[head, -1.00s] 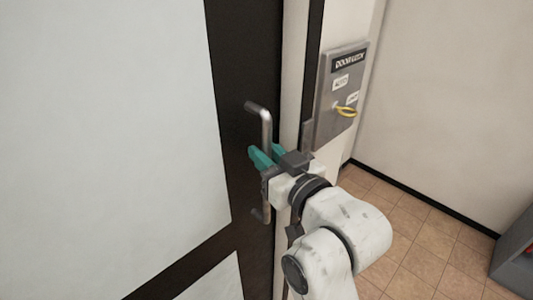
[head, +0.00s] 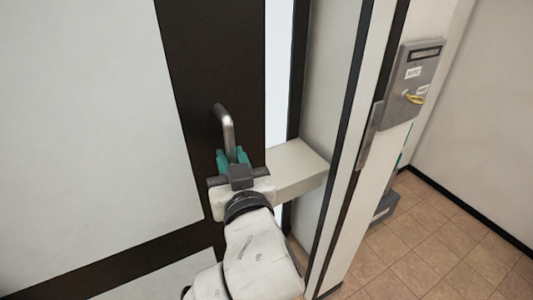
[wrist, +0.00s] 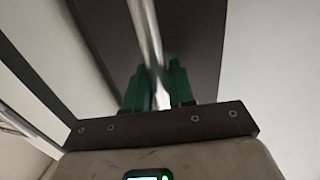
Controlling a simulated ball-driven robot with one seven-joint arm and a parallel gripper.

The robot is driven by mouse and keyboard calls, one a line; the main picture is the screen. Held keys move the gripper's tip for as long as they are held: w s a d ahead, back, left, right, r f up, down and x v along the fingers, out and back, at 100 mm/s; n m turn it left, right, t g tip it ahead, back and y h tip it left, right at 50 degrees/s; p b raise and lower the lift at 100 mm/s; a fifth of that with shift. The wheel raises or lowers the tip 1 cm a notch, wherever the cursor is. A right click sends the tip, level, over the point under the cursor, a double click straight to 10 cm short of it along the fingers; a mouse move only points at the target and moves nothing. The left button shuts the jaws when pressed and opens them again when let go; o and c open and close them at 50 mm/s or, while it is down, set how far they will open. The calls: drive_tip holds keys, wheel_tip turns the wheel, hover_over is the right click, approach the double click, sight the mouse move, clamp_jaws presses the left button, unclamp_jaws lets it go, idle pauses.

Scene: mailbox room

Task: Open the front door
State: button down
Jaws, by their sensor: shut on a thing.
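The front door (head: 80,120) has large pale panels in a dark frame, and it stands ajar. A light gap shows between its dark edge and the door frame in the head view. The metal bar handle (head: 226,122) is upright on the dark edge strip. My gripper (head: 232,158) has its green fingers around the handle, shut on it. The wrist view shows the handle (wrist: 146,35) running down between the green fingers (wrist: 157,88). The lower part of the handle is hidden behind my gripper in the head view.
A grey lock box (head: 413,85) with a yellow key or knob is on the wall right of the door frame (head: 357,140). A pale block (head: 298,168) sits beside my gripper, near the frame.

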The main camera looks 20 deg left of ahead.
drive_tip(key=s+a+b, duration=0.3)
drive_tip(key=s+a, duration=0.4)
drive_tip(key=s, duration=0.2)
drive_tip(key=s+a+b, duration=0.2)
drive_tip(key=s+a, duration=0.5)
drive_tip(key=s, duration=0.1)
drive_tip(key=s+a+b, duration=0.3)
drive_tip(key=s+a, duration=0.4)
drive_tip(key=s, duration=0.2)
drive_tip(key=shift+s+b, duration=0.3)
drive_tip(key=shift+s, duration=0.05)
drive_tip(key=shift+s+a+r, duration=0.15)
drive_tip(key=shift+s+a, duration=0.2)
drive_tip(key=shift+s, duration=0.1)
drive_tip(key=c, duration=1.2)
unclamp_jaws()
drive_tip(key=shift+a, duration=0.15)
drive_tip(key=shift+o, duration=0.5)
drive_tip(key=shift+s, duration=0.1)
drive_tip(key=shift+s, duration=0.15)
drive_tip(key=b, duration=0.1)
approach(13, 214)
drive_tip(key=v, duration=0.5)
drive_tip(key=shift+d, duration=0.2)
